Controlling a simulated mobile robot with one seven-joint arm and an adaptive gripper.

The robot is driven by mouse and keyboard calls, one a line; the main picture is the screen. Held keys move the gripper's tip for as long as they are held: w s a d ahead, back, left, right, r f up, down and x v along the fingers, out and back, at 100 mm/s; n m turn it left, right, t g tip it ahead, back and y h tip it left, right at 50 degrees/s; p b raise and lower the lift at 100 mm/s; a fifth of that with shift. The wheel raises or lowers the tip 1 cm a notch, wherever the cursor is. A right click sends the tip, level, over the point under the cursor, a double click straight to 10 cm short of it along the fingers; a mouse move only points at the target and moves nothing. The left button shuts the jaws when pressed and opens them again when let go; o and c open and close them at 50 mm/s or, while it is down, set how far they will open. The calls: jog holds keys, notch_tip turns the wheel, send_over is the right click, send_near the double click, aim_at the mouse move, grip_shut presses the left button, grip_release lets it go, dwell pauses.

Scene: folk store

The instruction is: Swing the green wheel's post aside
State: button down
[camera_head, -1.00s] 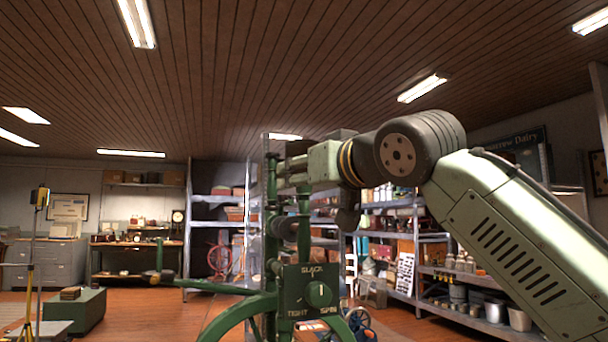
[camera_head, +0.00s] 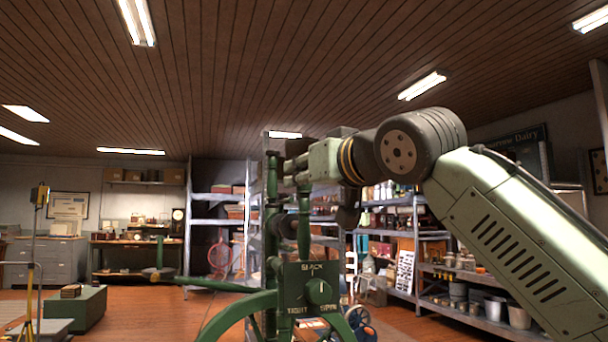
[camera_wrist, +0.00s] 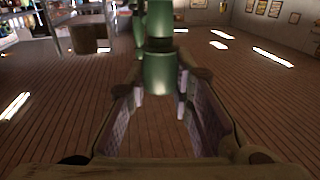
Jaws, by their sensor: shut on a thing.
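The green wheel (camera_head: 232,308) shows only its upper rim at the bottom of the head view. Two upright green posts, a left one (camera_head: 271,190) and a right one (camera_head: 304,212), rise above it. A green panel (camera_head: 296,292) with a round knob is marked SLACK, TIGHT and SPIN. My gripper (camera_head: 290,172) is at the top of the posts, reaching in from the right. In the wrist view its fingers are shut on a turned green post (camera_wrist: 158,72). The head view does not clearly show which post is held. The lower wheel is out of frame.
A thin green arm (camera_head: 210,285) sticks out left from the wheel's frame. A green chest (camera_head: 85,312) and a yellow tripod (camera_head: 38,240) stand at far left. Shelves (camera_head: 470,278) line the back and right. Open wooden floor lies between chest and wheel.

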jog(key=shift+d, duration=0.1)
dwell(0.3)
jog(key=w+d+f+m+t+b, duration=0.1)
jog(key=w+d+f+m+b, duration=0.1)
jog(key=d+f+m, duration=0.4)
jog(key=w+d+f+m+t+h+b, duration=0.1)
jog(key=w+d+f+m+t+b, duration=0.1)
jog(key=d+f+m, duration=0.5)
jog(key=shift+w+d+f+m+h+b, duration=0.25)
jog(key=shift+w+d+m+b, duration=0.55)
jog(key=shift+d+m, duration=0.9)
jog(key=shift+s+a, duration=0.15)
jog(key=shift+a, duration=0.1)
jog(key=c, duration=1.4)
grip_release()
jog(key=shift+r, duration=0.15)
jog(key=shift+s, duration=0.15)
